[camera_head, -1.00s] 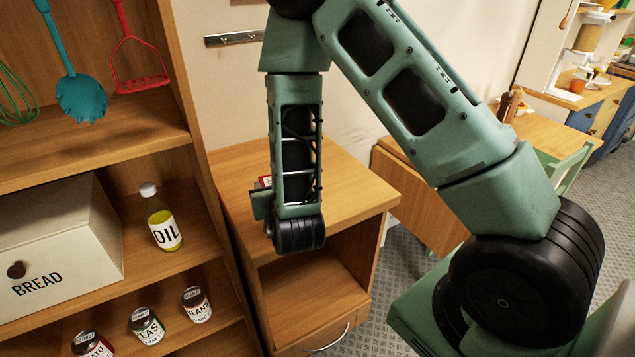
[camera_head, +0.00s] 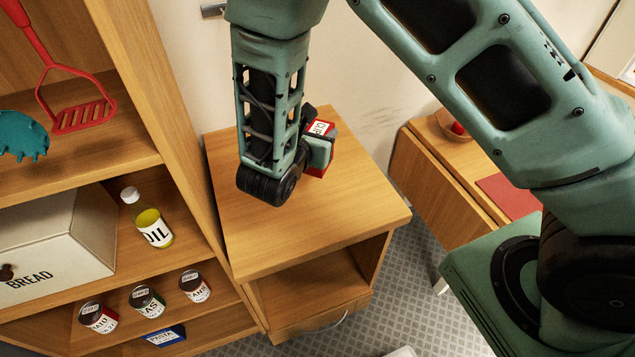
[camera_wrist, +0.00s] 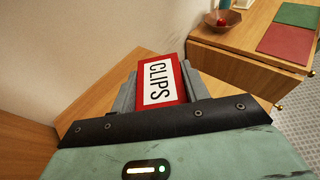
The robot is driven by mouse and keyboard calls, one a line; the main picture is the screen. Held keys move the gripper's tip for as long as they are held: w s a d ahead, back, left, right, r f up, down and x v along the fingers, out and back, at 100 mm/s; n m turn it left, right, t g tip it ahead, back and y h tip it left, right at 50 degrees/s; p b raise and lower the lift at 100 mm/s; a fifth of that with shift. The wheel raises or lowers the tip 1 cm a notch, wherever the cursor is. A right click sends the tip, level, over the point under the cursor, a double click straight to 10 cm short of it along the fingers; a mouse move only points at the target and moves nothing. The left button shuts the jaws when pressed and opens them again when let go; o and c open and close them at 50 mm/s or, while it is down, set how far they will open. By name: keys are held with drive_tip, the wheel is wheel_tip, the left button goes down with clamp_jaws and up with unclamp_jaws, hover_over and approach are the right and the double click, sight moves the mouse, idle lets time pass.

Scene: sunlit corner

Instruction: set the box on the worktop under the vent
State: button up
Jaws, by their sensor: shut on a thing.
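The box, red with a white CLIPS label (camera_wrist: 160,82), is between the two fingers of my gripper (camera_wrist: 160,90) in the wrist view. In the head view the box (camera_head: 321,128) shows beside my gripper (camera_head: 316,150), partly hidden by it. My gripper is shut on the box. Both are over the rear part of the wooden worktop (camera_head: 310,225) of a small cabinet. I cannot tell whether the box touches the top. A metal fitting (camera_head: 213,9) on the wall above shows only in part; I cannot tell if it is the vent.
A shelf unit at left holds an oil bottle (camera_head: 148,218), a bread bin (camera_head: 55,238) and several cans. Its side panel (camera_head: 170,110) rises beside the worktop. A table at right holds a bowl (camera_head: 455,125) and a red mat (camera_head: 508,195). The worktop's front is clear.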

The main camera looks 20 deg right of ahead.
wheel_tip(320, 180, down, 9)
drive_tip(key=p, duration=0.3)
drive_tip(key=shift+s+a+f, duration=0.1)
drive_tip(key=shift+a, duration=0.05)
drive_tip(key=shift+f, duration=0.3)
drive_tip(key=shift+f, duration=0.15)
drive_tip(key=shift+f, duration=0.1)
drive_tip(key=o, duration=1.1)
drive_tip(key=shift+r, duration=0.2)
